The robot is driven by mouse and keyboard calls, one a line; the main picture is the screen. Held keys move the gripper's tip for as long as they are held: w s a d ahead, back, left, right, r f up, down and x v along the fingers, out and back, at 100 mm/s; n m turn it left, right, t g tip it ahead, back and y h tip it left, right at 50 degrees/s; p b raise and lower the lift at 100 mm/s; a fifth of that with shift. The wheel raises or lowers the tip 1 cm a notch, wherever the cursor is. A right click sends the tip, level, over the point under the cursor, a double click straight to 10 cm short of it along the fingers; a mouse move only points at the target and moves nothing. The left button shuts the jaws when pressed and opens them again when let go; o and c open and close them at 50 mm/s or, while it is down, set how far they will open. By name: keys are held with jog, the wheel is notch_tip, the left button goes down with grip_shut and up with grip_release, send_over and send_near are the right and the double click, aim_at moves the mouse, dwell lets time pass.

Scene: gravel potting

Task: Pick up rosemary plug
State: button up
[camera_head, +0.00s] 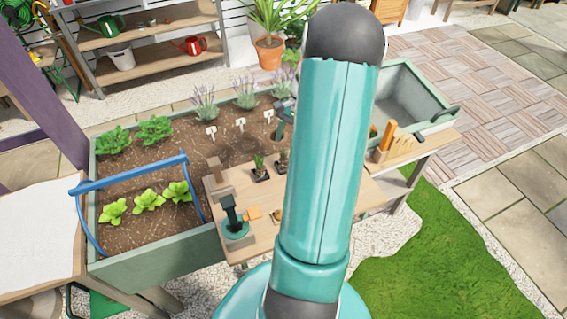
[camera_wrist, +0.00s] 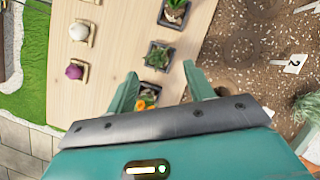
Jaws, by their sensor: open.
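Several small plugs in square black pots stand in a row on the wooden board in the wrist view. A dark green bushy plug (camera_wrist: 157,57), likely the rosemary, is in the middle of the row. A spikier plug (camera_wrist: 175,12) is at the top edge. An orange-flowered plug (camera_wrist: 148,96) sits lower, close to my left finger. My gripper (camera_wrist: 160,70) is open, with its fingertips on either side, just below the dark green plug. Nothing is held. In the head view, two plugs stand on the board, one a small green plug (camera_head: 260,165); my arm hides part of the board.
The planter bed (camera_head: 150,262) holds leafy seedlings, lavender and numbered markers (camera_wrist: 295,62). A grey basin (camera_head: 440,98) stands to the right.

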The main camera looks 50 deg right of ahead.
aim_at(285, 159)
jog(key=shift+x, duration=3.1)
jog(key=shift+s+d, duration=0.15)
jog(key=c, duration=0.7)
